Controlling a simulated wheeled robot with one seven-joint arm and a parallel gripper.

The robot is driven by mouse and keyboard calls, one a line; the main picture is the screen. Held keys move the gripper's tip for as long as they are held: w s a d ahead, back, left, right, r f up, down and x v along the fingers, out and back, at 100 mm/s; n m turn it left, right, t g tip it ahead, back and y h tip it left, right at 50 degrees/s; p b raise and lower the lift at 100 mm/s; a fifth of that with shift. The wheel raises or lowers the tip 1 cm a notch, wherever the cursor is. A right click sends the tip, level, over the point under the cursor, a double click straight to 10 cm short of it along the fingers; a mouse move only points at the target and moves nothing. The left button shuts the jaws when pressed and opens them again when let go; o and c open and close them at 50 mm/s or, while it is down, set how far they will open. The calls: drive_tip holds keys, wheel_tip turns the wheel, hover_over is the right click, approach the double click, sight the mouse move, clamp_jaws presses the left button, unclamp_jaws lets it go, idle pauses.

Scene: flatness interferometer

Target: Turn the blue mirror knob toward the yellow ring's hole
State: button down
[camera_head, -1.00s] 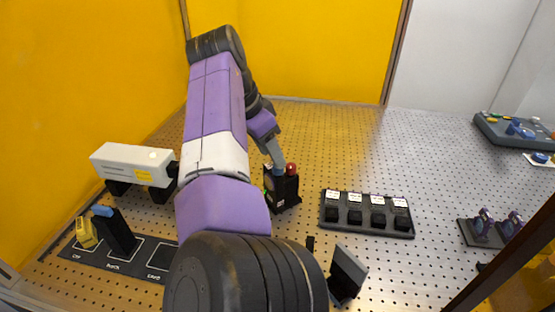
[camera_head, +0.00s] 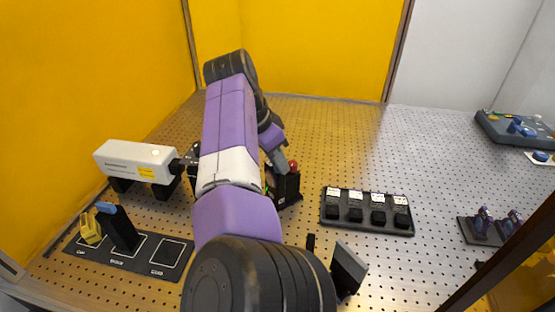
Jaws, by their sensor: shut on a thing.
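A black mirror mount (camera_head: 288,188) with a red knob (camera_head: 293,165) on top stands on the perforated table, just right of my arm. My gripper (camera_head: 278,162) reaches down to the top of this mount, left of and close to the red knob. Its fingers are small in view and appear shut at the mount's knob. The blue mirror knob is not clearly visible, covered by the fingers. I cannot make out the yellow ring or its hole; my arm covers the area left of the mount.
A white laser-like box (camera_head: 135,160) stands at left. In front of it, a dark tray (camera_head: 130,262) holds a yellow piece (camera_head: 90,230) and a black blue-topped piece (camera_head: 122,230). A black rack (camera_head: 365,228) with several blocks lies right. Clear table lies behind it.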

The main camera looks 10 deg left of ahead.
drive_tip(key=shift+p, duration=0.3)
drive_tip(key=n+p, duration=0.2)
drive_tip(key=shift+d+r+n+t+y, duration=0.2)
drive_tip(key=shift+n+t+y, duration=0.1)
drive_tip(key=shift+n+t, duration=0.1)
drive_tip(key=shift+s+f+n+t+y+p, duration=0.1)
drive_tip(key=shift+n+t+y+p, duration=0.4)
drive_tip(key=shift+n+p, duration=1.25)
drive_tip(key=shift+n+y, duration=0.3)
drive_tip(key=shift+n, duration=0.05)
drive_tip(key=c, duration=1.2)
unclamp_jaws()
